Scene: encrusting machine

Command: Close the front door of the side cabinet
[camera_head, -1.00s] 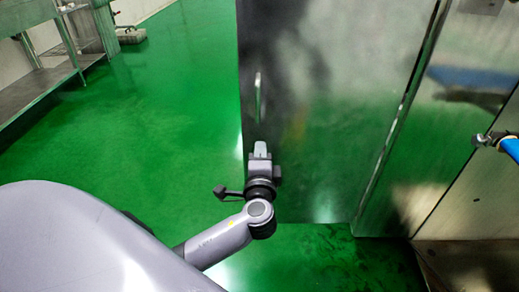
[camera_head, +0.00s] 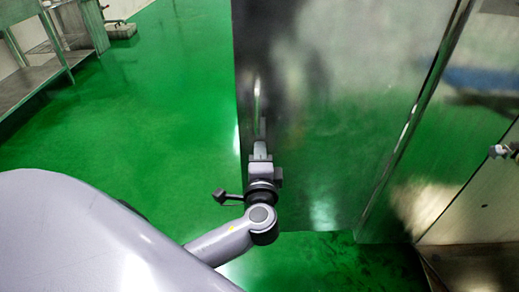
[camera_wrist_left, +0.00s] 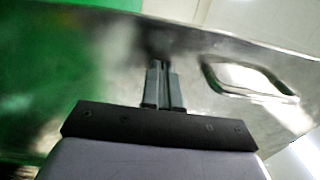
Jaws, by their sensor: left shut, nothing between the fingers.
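The front door (camera_head: 330,120) of the side cabinet is a shiny metal panel. It stands open, swung out over the green floor in the head view. Its upright handle (camera_head: 257,100) is near its left edge; in the wrist view the handle (camera_wrist_left: 250,78) is a loop right of the fingers. My left gripper (camera_head: 261,150) is shut and empty, just below the handle. In the wrist view the fingertips (camera_wrist_left: 160,70) are at the door face, very near or touching; I cannot tell which. My right gripper is out of view.
The cabinet body (camera_head: 440,150) with its metal edge is right of the door. A small grey fitting (camera_head: 503,151) juts out at the far right. A metal table (camera_head: 30,80) stands at the upper left. The green floor (camera_head: 150,130) left of the door is clear.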

